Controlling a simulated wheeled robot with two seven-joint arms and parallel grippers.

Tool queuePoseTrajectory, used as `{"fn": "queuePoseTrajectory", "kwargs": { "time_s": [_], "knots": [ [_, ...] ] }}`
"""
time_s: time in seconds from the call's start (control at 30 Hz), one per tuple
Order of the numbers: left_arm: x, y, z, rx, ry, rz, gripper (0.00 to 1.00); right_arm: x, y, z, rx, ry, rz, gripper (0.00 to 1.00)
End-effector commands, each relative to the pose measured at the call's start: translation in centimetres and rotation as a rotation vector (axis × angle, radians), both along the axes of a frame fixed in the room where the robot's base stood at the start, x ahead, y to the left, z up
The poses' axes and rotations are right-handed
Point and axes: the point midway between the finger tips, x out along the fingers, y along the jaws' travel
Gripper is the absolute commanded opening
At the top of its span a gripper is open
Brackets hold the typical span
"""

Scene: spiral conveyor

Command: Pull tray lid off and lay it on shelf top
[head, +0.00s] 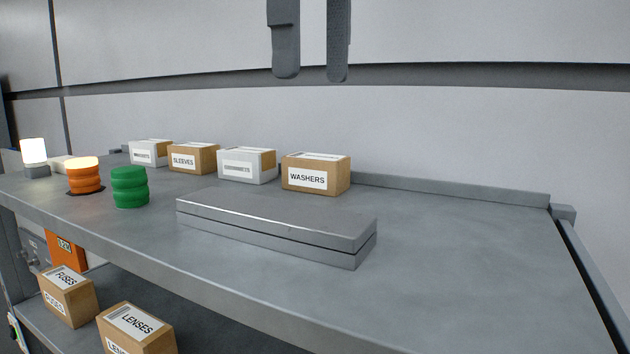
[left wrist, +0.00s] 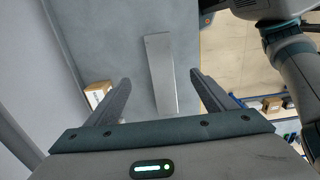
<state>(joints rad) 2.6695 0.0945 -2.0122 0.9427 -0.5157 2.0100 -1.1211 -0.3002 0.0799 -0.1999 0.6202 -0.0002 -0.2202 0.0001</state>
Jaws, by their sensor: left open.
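A long, flat grey metal tray (head: 268,237) lies on the grey shelf top (head: 450,250). Its lid (head: 280,212) sits on it, with a thin dark seam between the two. In the left wrist view the lid (left wrist: 161,70) shows as a pale narrow slab beyond the fingers. My left gripper (head: 311,77) hangs at the top of the head view, fingers pointing down, open and empty. It is above the shelf and apart from the lid. My right gripper is not in view.
A washers box (head: 316,174) and several other small boxes stand in a row behind the tray. A green ribbed piece (head: 129,187) and an orange lamp (head: 84,176) stand at left. The shelf top right of the tray is clear. A raised lip (head: 450,188) runs along the back.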

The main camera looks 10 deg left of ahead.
Motion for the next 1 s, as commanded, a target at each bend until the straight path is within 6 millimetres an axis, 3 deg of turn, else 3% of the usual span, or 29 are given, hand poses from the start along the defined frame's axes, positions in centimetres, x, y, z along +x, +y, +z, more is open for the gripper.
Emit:
{"fn": "queuePoseTrajectory", "kwargs": {
  "time_s": [0.4,0.6,1.0],
  "knots": [
    [0.0,0.0,-2.9,-0.001,0.003,-0.004,0.77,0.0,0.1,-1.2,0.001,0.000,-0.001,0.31],
    [0.0,0.1,-6.3,0.002,0.001,-0.001,0.77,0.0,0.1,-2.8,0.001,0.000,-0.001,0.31],
    [0.0,0.1,-11.2,0.003,0.001,0.000,0.77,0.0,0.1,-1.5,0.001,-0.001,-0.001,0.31]
  ]
}}
